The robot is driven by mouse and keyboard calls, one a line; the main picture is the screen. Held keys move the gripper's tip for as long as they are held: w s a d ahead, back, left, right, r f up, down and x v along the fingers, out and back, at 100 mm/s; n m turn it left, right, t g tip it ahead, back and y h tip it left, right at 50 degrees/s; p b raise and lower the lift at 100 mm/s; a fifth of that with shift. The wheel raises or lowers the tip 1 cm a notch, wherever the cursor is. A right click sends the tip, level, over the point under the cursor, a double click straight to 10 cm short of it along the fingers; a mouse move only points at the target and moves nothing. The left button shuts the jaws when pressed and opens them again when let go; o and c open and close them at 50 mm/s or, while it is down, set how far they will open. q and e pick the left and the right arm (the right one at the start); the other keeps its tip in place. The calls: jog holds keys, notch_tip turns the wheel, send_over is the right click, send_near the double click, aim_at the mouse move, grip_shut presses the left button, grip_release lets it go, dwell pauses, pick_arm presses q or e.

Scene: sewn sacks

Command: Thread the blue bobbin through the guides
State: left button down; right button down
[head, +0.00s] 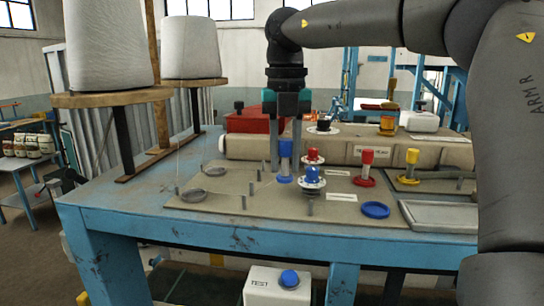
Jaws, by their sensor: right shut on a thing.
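My right gripper (286,158) points straight down over the table, its two fingers shut on a blue bobbin (286,147). The bobbin is upright; its lower end is at or just above the beige board (340,213), and I cannot tell whether it touches. Thin guide posts (243,202) and wire rings (193,195) stand on the left part of the board. A pale thread runs near the posts; its path to the bobbin is too fine to follow. My left gripper is not in view.
Just right of the bobbin stand a blue-topped knob (312,176) and a red-topped knob (312,156). Red (366,168) and yellow (411,165) spools stand further right. Large white thread cones (104,45) stand at left.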

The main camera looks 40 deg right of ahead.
jog(key=m, duration=0.1)
jog(key=s+d+m, duration=0.1)
jog(key=shift+s+f+m, duration=0.1)
jog(key=shift+s+m, duration=0.05)
jog(key=shift+m, duration=0.25)
jog(key=shift+f, duration=1.75)
jog(key=shift+s+d, duration=0.75)
jog(key=shift+s, duration=0.15)
jog(key=shift+s+d, duration=0.7)
jog(key=shift+s, duration=0.2)
jog(key=shift+s+d+b, duration=0.7)
jog(key=shift+s, duration=0.2)
notch_tip(320, 180, up, 2)
jog(key=shift+r+p, duration=0.1)
jog(key=shift+p, duration=0.7)
jog(key=shift+r, duration=0.7)
jog(key=shift+d, duration=0.1)
